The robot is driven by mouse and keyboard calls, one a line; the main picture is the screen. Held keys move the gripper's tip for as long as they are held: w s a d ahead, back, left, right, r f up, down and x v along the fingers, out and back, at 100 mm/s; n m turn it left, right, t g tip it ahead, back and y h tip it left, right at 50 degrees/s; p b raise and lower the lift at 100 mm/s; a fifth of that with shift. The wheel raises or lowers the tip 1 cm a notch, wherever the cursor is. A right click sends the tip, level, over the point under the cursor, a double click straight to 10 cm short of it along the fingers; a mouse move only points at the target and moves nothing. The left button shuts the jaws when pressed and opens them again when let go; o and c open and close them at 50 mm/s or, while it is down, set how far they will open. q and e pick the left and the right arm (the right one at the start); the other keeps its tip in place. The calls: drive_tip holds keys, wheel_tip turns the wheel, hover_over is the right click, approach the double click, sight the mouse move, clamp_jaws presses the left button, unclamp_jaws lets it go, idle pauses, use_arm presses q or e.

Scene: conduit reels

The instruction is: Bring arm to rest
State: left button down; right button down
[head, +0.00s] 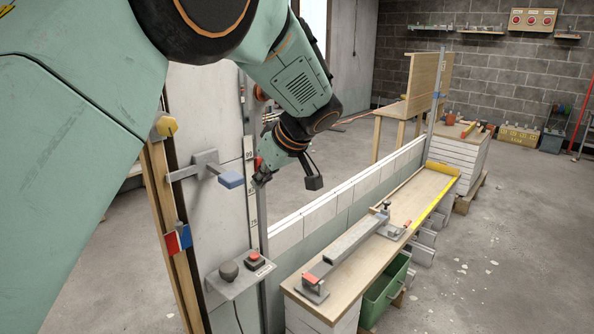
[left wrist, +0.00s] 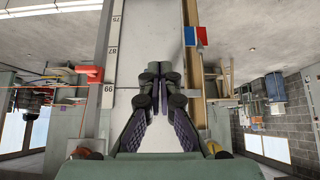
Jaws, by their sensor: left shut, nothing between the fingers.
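My left arm (head: 300,85) is pale green with black joints and orange rings. It comes in from the upper left of the head view and bends down to the wrist. My left gripper (head: 262,174) shows small and partly dark in front of the upright white panel (head: 203,125), near the numbered scale strip (head: 250,180). In the left wrist view its dark fingers (left wrist: 159,85) meet at the tips, shut and empty. Whether the fingers touch anything cannot be told. My right gripper is in neither view.
A grey bracket with a blue block (head: 230,180) juts out close to the gripper. A shelf with a red button (head: 256,259) sits below. A long wooden bench (head: 410,205) with a grey bar (head: 345,242) and a yellow edge runs right. The floor (head: 500,240) right of it is open.

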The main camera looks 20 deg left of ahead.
use_arm(q)
drive_tip(key=w+d+f+m+t+h, duration=0.25)
drive_tip(key=d+f+m+h, duration=0.2)
drive_tip(key=f+m, duration=0.3)
drive_tip(key=s+d+f+m+h, duration=0.1)
drive_tip(key=s+d+f+m, duration=0.15)
drive_tip(key=s+f, duration=0.4)
drive_tip(key=s+d+f+m+h, duration=0.1)
drive_tip(key=s+f+m+h, duration=0.2)
drive_tip(key=f, duration=0.6)
drive_tip(key=s+a+f+g, duration=0.1)
drive_tip(key=s+f, duration=0.3)
drive_tip(key=s, duration=0.7)
drive_tip(key=s+a+f+g+y, duration=0.1)
drive_tip(key=s+f, duration=0.4)
drive_tip(key=s, duration=0.7)
drive_tip(key=s+a+f+g, duration=0.1)
drive_tip(key=s+f+g, duration=0.2)
drive_tip(key=s, duration=0.9)
wheel_tip(320, 180, down, 2)
drive_tip(key=shift+a+f+g+y, duration=0.1)
drive_tip(key=shift+a+g+y, duration=0.2)
drive_tip(key=shift+g+y, duration=0.05)
drive_tip(key=shift+s, duration=0.1)
